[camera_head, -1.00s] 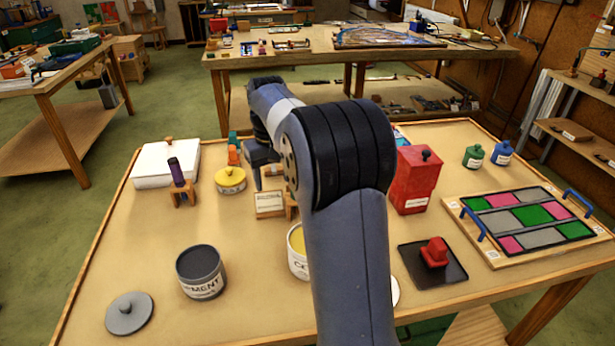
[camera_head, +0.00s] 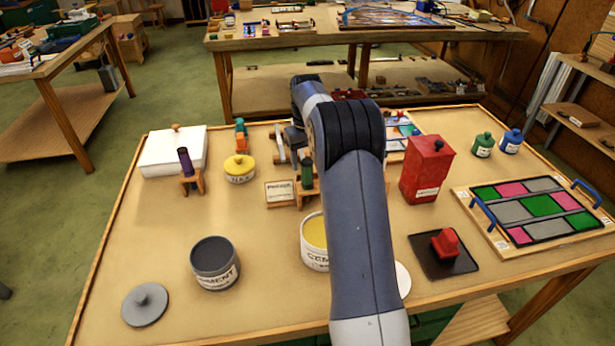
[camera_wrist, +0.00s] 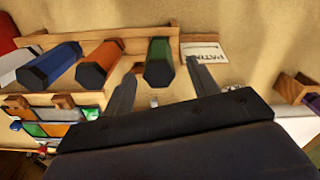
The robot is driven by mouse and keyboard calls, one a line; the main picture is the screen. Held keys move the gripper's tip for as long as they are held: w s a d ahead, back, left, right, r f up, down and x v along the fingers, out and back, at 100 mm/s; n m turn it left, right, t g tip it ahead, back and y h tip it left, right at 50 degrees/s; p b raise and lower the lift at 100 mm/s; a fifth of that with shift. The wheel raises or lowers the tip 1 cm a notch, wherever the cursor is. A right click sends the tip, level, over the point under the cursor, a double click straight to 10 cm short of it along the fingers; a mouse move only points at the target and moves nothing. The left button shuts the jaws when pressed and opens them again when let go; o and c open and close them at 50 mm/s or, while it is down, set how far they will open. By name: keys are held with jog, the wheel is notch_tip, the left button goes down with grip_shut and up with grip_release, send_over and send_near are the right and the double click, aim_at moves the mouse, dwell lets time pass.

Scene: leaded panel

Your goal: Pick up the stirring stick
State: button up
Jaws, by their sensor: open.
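I cannot single out the stirring stick by its looks. In the head view the green handle (camera_head: 307,172) stands beside the patina card (camera_head: 280,193); my arm hides much of the rack and gripper.
A grey cement pot (camera_head: 215,265), a can with yellow contents (camera_head: 313,245) and a grey lid (camera_head: 145,304) stand in front. A yellow tin (camera_head: 239,172), a purple-handled tool (camera_head: 186,165) and a white box (camera_head: 175,152) are left. A red box (camera_head: 425,172) is right of my arm.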

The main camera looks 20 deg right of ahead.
aim_at(307, 171)
notch_tip(307, 171, down, 5)
jog(key=shift+s+r+p, duration=0.1)
jog(key=shift+s+p, duration=0.05)
jog(key=shift+p, duration=0.4)
jog(key=shift+c, duration=0.6)
jog(key=c, duration=0.9)
jog(key=shift+c, duration=0.2)
